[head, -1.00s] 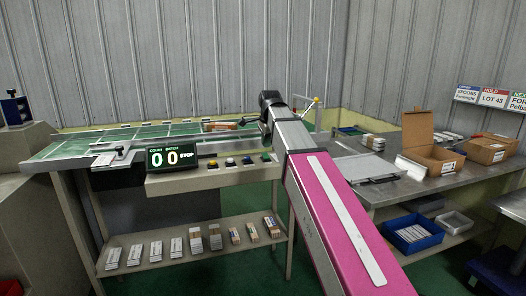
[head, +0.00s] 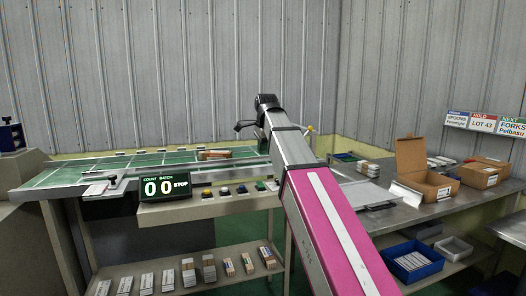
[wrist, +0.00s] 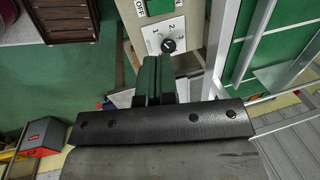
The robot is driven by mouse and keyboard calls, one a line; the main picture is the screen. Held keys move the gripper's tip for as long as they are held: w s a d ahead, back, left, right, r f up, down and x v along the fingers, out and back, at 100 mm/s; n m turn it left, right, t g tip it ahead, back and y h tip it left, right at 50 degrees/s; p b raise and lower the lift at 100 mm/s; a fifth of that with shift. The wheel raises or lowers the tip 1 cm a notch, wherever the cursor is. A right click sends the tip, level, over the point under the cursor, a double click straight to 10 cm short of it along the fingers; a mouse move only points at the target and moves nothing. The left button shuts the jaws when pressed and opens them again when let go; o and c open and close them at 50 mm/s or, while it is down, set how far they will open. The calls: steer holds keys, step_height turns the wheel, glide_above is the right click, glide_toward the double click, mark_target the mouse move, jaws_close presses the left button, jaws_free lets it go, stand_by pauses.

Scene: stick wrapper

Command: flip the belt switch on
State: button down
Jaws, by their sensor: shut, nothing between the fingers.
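The belt switch, a green rocker (wrist: 160,7) in a plate lettered OFF and ON, shows at the top edge of the wrist view, partly cut off. A black knob (wrist: 168,45) with the numbers 1, 2 and 3 sits just below it. My gripper (wrist: 155,62) is shut and empty, its dark fingers pointing up the picture toward this panel. The fingertips are just below the knob in the picture, with the switch beyond; contact cannot be told.
A ledge with several coloured buttons (head: 225,191) runs along the conveyor's front. A brownish pack (head: 214,154) lies on the belt. A steel table (head: 405,208) with an open carton (head: 424,183) stands to the right. A metal frame (wrist: 222,45) is close right of the panel.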

mark_target(261, 184)
steer(key=shift+w, duration=0.1)
steer(key=shift+w+a, duration=0.15)
steer(key=shift+w, duration=0.4)
steer(key=x, duration=1.4)
steer(key=shift+s, duration=0.1)
steer(key=shift+a, duration=0.1)
steer(key=shift+f, duration=0.2)
steer(key=shift+s+d+r, duration=0.1)
steer(key=shift+s+d, duration=0.15)
steer(key=shift+s, duration=0.45)
